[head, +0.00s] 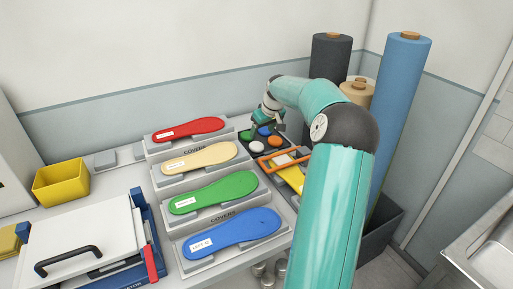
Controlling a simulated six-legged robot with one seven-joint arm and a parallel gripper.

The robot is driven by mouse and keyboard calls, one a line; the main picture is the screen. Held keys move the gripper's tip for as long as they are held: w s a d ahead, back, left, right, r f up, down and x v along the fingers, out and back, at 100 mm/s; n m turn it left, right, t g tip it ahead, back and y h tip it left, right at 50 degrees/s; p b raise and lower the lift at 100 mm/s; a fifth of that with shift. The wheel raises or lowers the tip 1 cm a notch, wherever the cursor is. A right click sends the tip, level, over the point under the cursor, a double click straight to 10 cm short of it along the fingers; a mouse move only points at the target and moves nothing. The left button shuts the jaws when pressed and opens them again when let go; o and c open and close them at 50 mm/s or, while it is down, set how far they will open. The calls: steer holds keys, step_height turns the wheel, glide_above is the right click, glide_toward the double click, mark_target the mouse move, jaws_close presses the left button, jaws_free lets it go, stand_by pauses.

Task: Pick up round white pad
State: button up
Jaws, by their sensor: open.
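The round white pad (256,147) lies on a dark tray (275,151) at the back right of the bench, in the head view. A green pad (246,135), a blue pad (264,131) and an orange-red pad (274,140) share the tray with it. My gripper (256,124) is just above the tray's back left part, close to the green and blue pads and behind the white pad. It is open. Its fingertips are small here and partly hidden by my arm.
Red, tan, green and blue insoles (226,192) lie on stepped stands left of the tray. An orange-framed tray (284,159) sits in front of the pads. Tall rolls (399,100) stand at the right. A yellow bin (61,187) and a white-lidded box (84,246) are at left.

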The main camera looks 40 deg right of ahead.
mark_target(257, 145)
steer(key=x, duration=0.9)
steer(key=shift+d, duration=0.2)
steer(key=c, duration=0.7)
